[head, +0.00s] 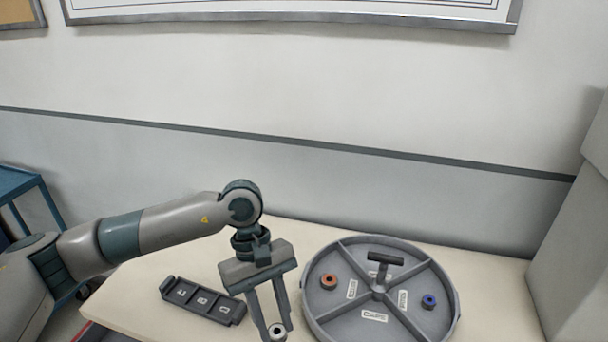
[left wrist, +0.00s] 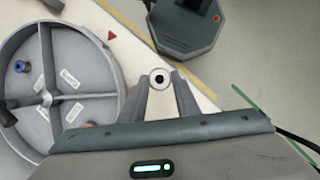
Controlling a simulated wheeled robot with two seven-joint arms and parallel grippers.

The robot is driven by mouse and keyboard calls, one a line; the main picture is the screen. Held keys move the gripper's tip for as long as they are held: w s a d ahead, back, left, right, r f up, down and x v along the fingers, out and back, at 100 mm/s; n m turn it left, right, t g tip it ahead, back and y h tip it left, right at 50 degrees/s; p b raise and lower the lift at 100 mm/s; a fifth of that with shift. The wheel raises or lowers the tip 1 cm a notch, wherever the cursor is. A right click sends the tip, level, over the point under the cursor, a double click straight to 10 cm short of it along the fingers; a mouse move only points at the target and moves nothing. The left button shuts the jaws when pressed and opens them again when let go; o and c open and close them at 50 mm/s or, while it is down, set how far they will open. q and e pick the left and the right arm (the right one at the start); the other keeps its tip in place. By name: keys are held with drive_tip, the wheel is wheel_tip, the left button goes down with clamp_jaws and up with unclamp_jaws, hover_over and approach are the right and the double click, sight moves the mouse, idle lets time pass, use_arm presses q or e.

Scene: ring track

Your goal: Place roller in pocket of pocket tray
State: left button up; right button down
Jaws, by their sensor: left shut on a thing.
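My left gripper (head: 276,328) is shut on a roller (head: 277,331), a pale ring with a dark centre. The left wrist view shows the roller (left wrist: 160,78) between the two fingertips. The gripper points down, between the pocket tray and the round tray in the head view. The dark pocket tray (head: 193,310) lies to its left on the table, with a row of labelled pockets that look empty. An orange roller (head: 328,281) and a blue roller (head: 429,301) sit in separate compartments of the round grey tray (head: 345,312). My right gripper is not in view.
The round tray has dividers and a dark T-shaped handle (head: 385,258) standing up at its middle. The pale table (head: 140,287) is clear around the pocket tray. A wall (head: 300,180) stands behind. A blue cart (head: 20,182) is at far left.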

use_arm(q)
drive_tip(key=s+a+r+m+y, duration=0.1)
drive_tip(key=a+m, duration=0.5)
drive_tip(key=a, duration=0.8)
drive_tip(key=shift+s+a+r+g+y, duration=0.15)
drive_tip(key=shift+s+a+g+y, duration=0.25)
drive_tip(key=shift+y, duration=0.3)
drive_tip(key=shift+d, duration=0.15)
